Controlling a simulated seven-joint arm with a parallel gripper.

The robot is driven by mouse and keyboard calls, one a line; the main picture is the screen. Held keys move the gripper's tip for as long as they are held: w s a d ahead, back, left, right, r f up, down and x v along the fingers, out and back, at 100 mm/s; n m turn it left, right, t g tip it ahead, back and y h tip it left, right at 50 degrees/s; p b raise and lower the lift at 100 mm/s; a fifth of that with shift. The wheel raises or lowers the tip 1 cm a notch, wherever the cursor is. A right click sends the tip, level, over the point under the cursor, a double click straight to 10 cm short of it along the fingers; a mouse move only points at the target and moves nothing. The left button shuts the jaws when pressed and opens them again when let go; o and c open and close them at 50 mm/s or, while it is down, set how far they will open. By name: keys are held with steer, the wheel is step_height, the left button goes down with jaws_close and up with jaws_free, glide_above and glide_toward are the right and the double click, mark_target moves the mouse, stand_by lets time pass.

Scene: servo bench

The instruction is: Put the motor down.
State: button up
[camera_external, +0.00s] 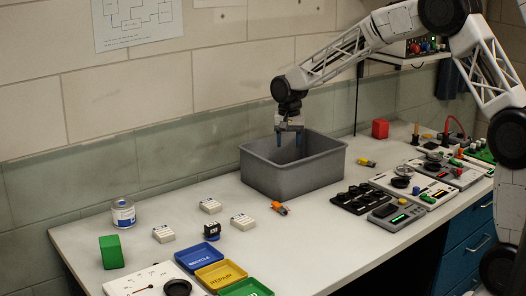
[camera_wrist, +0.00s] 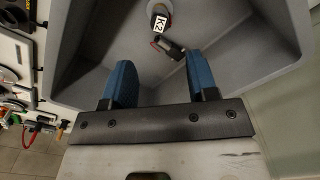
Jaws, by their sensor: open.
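My gripper (camera_external: 289,142) is over the grey bin (camera_external: 262,178), pointing down, with its blue fingertips near rim height. In the wrist view the two blue fingers of my gripper (camera_wrist: 160,72) stand apart with nothing between them. A small motor-like part (camera_wrist: 159,23) with a white label, apparently "K2", and a black end with a bit of red shows inside the bin, beyond the fingertips and apart from them. It appears to be down in the bin; its exact contact with the floor is hard to tell. The bin wall hides it in the external view.
Blue (camera_external: 198,256), yellow (camera_external: 221,274) and green (camera_external: 246,288) labelled trays sit at the front left. A black labelled block (camera_external: 211,231) and white boxes stand left. Devices crowd the right.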

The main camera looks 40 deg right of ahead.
stand_by(0.3)
steer(key=s+d+r+n, duration=0.1)
steer(key=s+r, duration=0.3)
steer(key=s, duration=0.4)
steer(key=s+d+r+n+t, duration=0.1)
steer(key=s+d+r+n, duration=0.1)
steer(key=s+r, duration=0.45)
steer(key=s+d+r+n, duration=0.1)
steer(key=s+r, duration=0.2)
steer(key=s, duration=0.7)
steer(key=s+d+f+n+t, duration=0.1)
steer(key=s+n, duration=0.3)
steer(key=s, duration=2.4)
steer(key=shift+d+f+t, duration=0.3)
steer(key=shift+d+f, duration=0.15)
steer(key=shift+d, duration=0.25)
